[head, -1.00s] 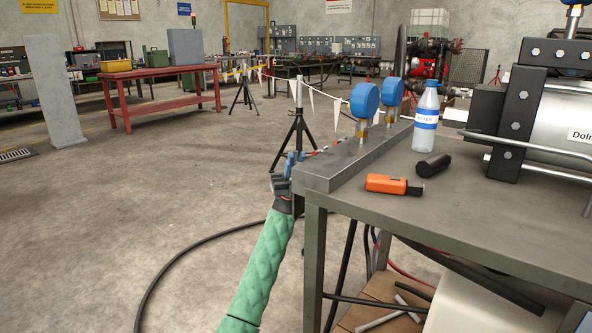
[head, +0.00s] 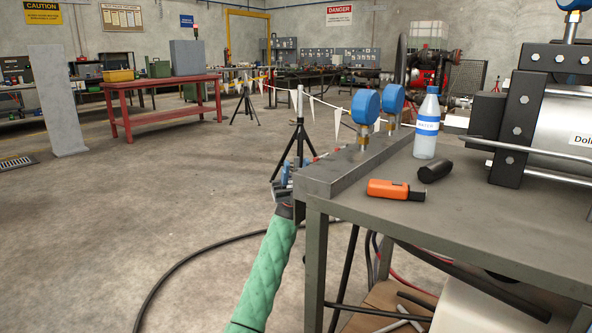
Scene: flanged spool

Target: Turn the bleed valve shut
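My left gripper (head: 285,178) is at the left edge of the steel bench (head: 420,225), beside the end of the thick metal block (head: 350,170). Its blue and grey fingers are small, and the block partly hides them. I cannot tell whether they are open or shut, or whether they touch anything. I cannot make out a bleed valve with certainty. Two blue round gauges on brass fittings, a near gauge (head: 366,105) and a far gauge (head: 393,98), stand on the block. My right gripper is not in view.
An orange tool (head: 390,189), a black cylinder (head: 435,167) and a water bottle (head: 426,130) are on the bench. A black tripod (head: 298,140) with a pennant line stands behind my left gripper. A black hose (head: 195,258) curves across otherwise open floor at left.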

